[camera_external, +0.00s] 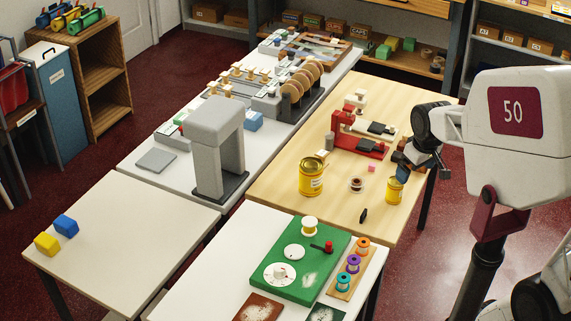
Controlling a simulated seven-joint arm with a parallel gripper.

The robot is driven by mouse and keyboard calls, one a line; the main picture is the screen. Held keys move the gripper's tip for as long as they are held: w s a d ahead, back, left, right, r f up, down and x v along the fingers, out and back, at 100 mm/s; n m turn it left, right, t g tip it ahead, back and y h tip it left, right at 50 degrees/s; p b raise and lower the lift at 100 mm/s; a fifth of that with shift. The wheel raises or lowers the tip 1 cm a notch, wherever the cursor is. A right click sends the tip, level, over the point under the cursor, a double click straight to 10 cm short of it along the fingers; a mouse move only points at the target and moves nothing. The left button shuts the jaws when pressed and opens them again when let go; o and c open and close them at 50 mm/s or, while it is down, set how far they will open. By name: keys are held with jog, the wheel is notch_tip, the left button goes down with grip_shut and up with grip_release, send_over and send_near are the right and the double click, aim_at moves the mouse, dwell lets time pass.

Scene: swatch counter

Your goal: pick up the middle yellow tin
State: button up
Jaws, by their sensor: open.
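Two yellow tins show on the light wooden table (270,189). The larger tin (312,179) stands upright left of centre and has a label on its side. The smaller tin (395,192) stands upright to its right, near the table's right edge. I cannot make out a third yellow tin; my arm covers part of the table's right side. My gripper (402,170) is open at the right side of the table, just above or behind the smaller tin. Its fingertips are small and dark here, and I cannot tell whether they touch that tin.
A red device (357,146) with black pads stands behind the tins. A brown-and-white spool (356,185), a pink cube (371,168) and a small black object (363,215) lie nearby. A green board (317,263) and a spool rack (345,284) occupy the front table.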

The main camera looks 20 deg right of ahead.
jog(key=w+a+f+n, duration=0.1)
jog(key=w+a+n, duration=0.2)
jog(key=w, duration=0.8)
jog(key=n+g+y, duration=0.1)
jog(key=n+g, duration=0.1)
jog(key=n, duration=0.6)
send_over(311, 164)
jog(key=d, duration=0.1)
jog(key=f, duration=1.7)
jog(key=shift+s+f, duration=0.1)
jog(key=shift+s, duration=0.3)
jog(key=shift+w+a+f+n, duration=0.15)
jog(key=shift+w+f+n, duration=0.15)
jog(key=shift+f, duration=0.05)
jog(key=shift+a+f, duration=0.15)
jog(key=shift+f, duration=1.15)
jog(key=shift+w+a+f, duration=0.1)
jog(key=shift+a+f, duration=0.05)
jog(key=shift+f, duration=1.15)
jog(key=shift+a+f, duration=0.15)
jog(key=shift+f, duration=1.1)
